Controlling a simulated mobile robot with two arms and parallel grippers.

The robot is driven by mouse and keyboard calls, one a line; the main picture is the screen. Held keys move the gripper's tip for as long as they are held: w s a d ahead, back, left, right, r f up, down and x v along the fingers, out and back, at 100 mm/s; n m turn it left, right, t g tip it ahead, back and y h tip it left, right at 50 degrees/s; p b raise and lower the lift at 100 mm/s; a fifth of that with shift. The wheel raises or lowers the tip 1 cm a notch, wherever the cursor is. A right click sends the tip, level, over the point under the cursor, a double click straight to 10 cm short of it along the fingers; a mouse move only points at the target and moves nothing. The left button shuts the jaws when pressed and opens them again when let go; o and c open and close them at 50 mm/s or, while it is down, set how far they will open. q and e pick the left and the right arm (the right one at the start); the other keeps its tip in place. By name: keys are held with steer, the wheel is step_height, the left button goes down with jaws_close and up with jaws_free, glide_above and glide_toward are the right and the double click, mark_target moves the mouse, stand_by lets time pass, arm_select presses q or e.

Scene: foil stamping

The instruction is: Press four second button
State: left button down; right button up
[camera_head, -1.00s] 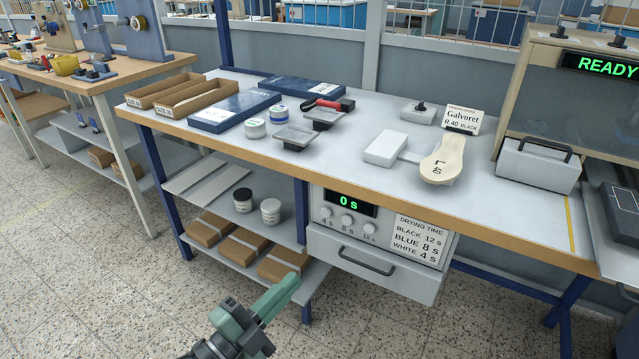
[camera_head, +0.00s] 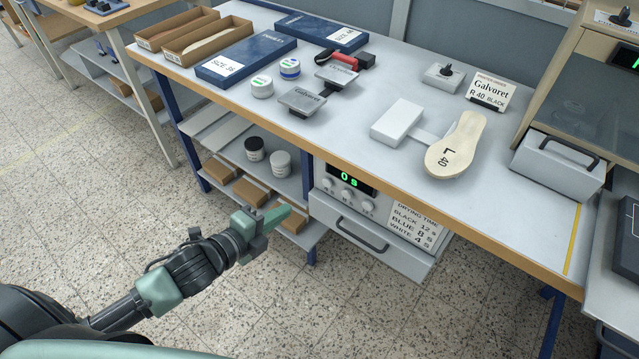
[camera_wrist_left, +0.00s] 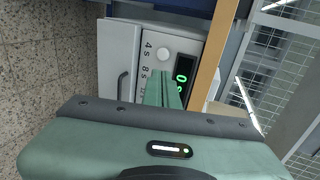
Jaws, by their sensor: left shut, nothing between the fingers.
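The drying unit (camera_head: 327,195) hangs under the bench, with a green display (camera_head: 349,178) reading 0 s and a row of three round buttons below it. The left one is the four second button (camera_head: 328,183); its label shows as 4 s in the left wrist view, beside a round white button (camera_wrist_left: 163,51). My left gripper (camera_head: 287,215) is shut and empty, in front of and left of the unit in the head view. In the left wrist view its fingers (camera_wrist_left: 164,88) point at the panel and hide part of the button row. My right gripper is not in view.
A drawer with a dark handle (camera_head: 362,236) sits below the panel, beside a drying time card (camera_head: 413,225). The bench's wooden front edge (camera_head: 460,225) overhangs the unit. Lower shelves hold jars (camera_head: 280,163) and brown boxes. The floor in front is free.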

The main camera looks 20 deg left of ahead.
arm_select(q)
glide_toward(326, 182)
steer(key=x, duration=0.5)
steer(key=shift+w+d+f, duration=0.1)
steer(key=shift+w+f, duration=0.05)
steer(key=shift+f, duration=0.05)
steer(key=shift+w+d, duration=0.2)
steer(key=shift+w, duration=0.35)
steer(key=shift+w, duration=0.1)
